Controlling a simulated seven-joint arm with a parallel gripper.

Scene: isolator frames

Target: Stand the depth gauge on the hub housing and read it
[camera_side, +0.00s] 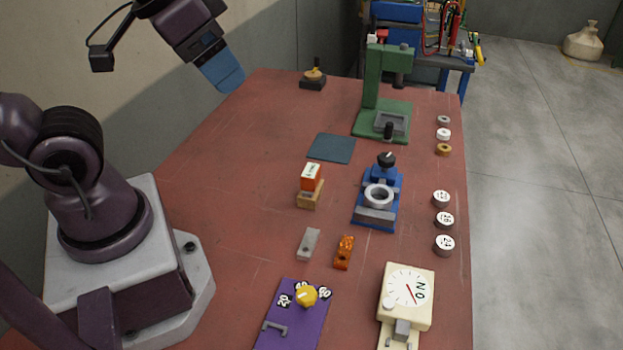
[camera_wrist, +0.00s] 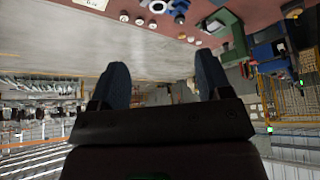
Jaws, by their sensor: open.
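What looks like the depth gauge, a small orange-red box with a white face (camera_side: 311,178), stands on a tan block (camera_side: 309,201) mid-table in the side view. What looks like the hub housing, a pale grey ring (camera_side: 378,187), sits in a blue fixture (camera_side: 391,181) to its right. The display is too small to read. My gripper (camera_side: 224,75) is high above the table's back left edge, well away from both. In the wrist view my gripper (camera_wrist: 162,82) has its two blue fingers spread, with nothing between them.
A cream dial device (camera_side: 420,310) and a purple plate with a yellow knob (camera_side: 306,296) are at the front. A green press (camera_side: 371,85) stands behind the fixture. Several small discs (camera_side: 445,220) line the right edge. The table's left middle (camera_side: 235,190) is clear.

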